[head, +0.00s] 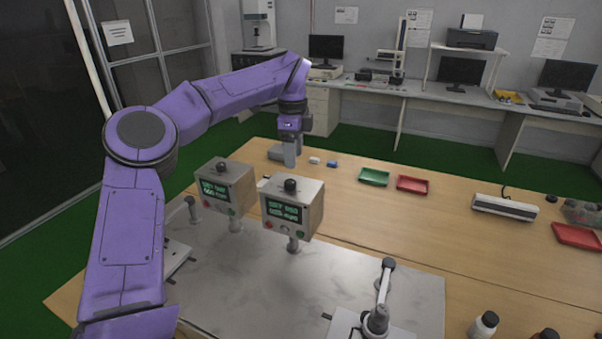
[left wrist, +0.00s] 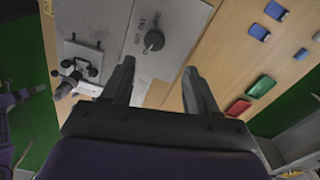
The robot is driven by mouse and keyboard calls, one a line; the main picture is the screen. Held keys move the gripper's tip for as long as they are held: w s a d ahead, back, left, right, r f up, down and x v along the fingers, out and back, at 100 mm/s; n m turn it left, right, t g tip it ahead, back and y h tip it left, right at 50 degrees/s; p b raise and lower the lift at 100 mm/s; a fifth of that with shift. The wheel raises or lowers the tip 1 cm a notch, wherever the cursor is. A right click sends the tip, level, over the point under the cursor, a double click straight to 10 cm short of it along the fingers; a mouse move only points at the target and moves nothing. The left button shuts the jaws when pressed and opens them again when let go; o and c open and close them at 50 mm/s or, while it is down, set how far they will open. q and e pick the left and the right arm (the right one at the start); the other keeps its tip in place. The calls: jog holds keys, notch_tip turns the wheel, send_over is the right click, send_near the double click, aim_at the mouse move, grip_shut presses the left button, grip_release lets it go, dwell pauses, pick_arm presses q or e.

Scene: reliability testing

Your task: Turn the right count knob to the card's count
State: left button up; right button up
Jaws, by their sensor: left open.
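Two grey control boxes stand on the metal plate: a left box (head: 243,183) and a right box (head: 310,209). Each has a lit green display, whose digits are too small to read surely. A black knob (head: 290,186) tops the right box, and another black knob (head: 219,163) tops the left one. My left gripper (head: 290,163) points down behind the boxes, apart from both. In the left wrist view its fingers (left wrist: 159,64) are open and empty, with a dark knob (left wrist: 153,41) on a marked grey face beyond them; I cannot tell which box. I cannot identify the card.
A green tray (head: 374,177) and a red tray (head: 412,185) lie on the wooden table right of the gripper, with small blue and white pieces (head: 323,162) nearby. A jointed stand (head: 384,285) rises on the plate's front right. Bottles (head: 483,325) stand at the front edge.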

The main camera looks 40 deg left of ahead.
aim_at(293, 180)
pick_arm(q)
jog(key=s+f, duration=0.1)
jog(key=s+f+p, duration=0.1)
jog(key=f, duration=0.2)
jog(key=shift+s+a+f+p, duration=0.15)
jog(key=shift+s+f+p, duration=0.1)
jog(key=shift+s+p, duration=0.15)
jog(key=w+f, duration=0.2)
jog(key=f, duration=0.1)
jog(key=shift+w+f, duration=0.1)
jog(key=shift+w, duration=0.1)
jog(key=shift+s, duration=0.25)
jog(key=shift+s+r, duration=0.25)
jog(key=shift+s, duration=0.05)
jog(key=c, duration=0.9)
jog(key=shift+f, duration=0.1)
jog(key=shift+c, duration=0.7)
pick_arm(e)
jog(key=shift+s+r, duration=0.4)
jog(key=shift+r, duration=0.25)
jog(key=shift+s+r, duration=0.4)
jog(key=shift+r, duration=0.2)
